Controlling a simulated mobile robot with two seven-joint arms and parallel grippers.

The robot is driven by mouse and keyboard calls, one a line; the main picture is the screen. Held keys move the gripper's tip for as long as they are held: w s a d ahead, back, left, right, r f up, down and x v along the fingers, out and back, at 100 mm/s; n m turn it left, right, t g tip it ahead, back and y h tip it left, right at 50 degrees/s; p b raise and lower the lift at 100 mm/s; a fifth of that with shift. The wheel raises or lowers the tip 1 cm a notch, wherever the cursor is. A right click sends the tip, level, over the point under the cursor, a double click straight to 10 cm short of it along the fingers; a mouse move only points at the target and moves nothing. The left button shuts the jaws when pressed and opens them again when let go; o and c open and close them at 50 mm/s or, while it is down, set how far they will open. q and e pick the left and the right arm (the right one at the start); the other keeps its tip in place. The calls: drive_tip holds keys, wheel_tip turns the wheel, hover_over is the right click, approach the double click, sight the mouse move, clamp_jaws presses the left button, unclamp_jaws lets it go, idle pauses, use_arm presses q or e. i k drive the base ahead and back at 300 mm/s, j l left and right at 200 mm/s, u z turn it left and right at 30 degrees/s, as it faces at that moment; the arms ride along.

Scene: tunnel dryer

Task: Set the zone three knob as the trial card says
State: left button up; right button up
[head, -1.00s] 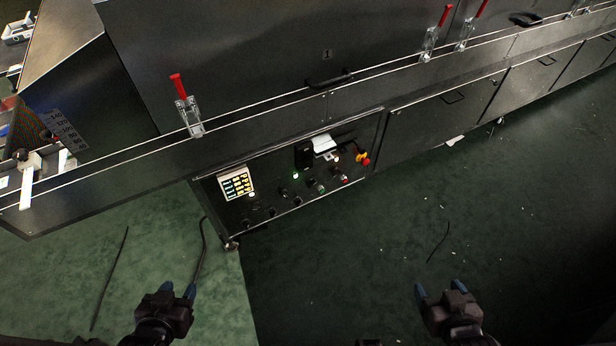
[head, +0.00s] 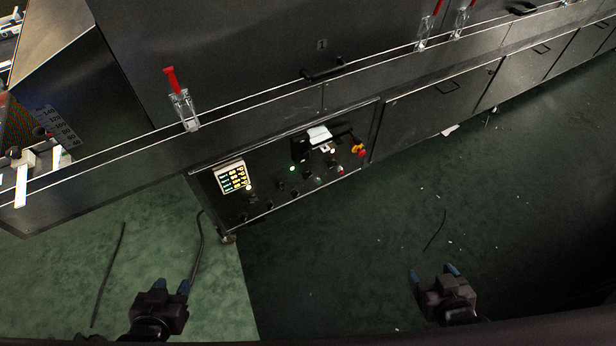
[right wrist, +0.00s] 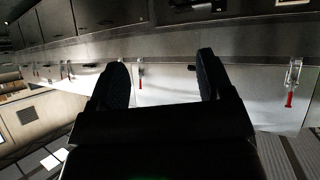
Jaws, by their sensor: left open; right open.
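The control panel (head: 262,200) is set low in the dark dryer's side in the head view. It has a lit display (head: 231,177), a row of small dark knobs (head: 279,184), lit lamps and a red-and-yellow stop button (head: 358,150). Which knob is zone three is too small to tell. A white paper (head: 318,134) sits at the panel's top edge; its writing cannot be read. My left gripper (head: 172,286) is open and empty over the green floor, well short of the panel. My right gripper (head: 432,273) is open and empty, apart from everything; its fingers also show in the right wrist view (right wrist: 160,80).
Toggle clamps with red handles, one nearest the panel (head: 183,100), stand along the dryer's ledge. A black door handle (head: 322,71) is above the panel. Dark cables (head: 108,275) lie on the floor. The floor between my grippers and the panel is mostly clear.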

sight(307, 175)
drive_tip(key=i+j+u, duration=0.1)
drive_tip(key=i+u, duration=0.25)
drive_tip(key=i+l+u, duration=0.1)
drive_tip(key=i+u, duration=0.25)
drive_tip(key=i, duration=0.2)
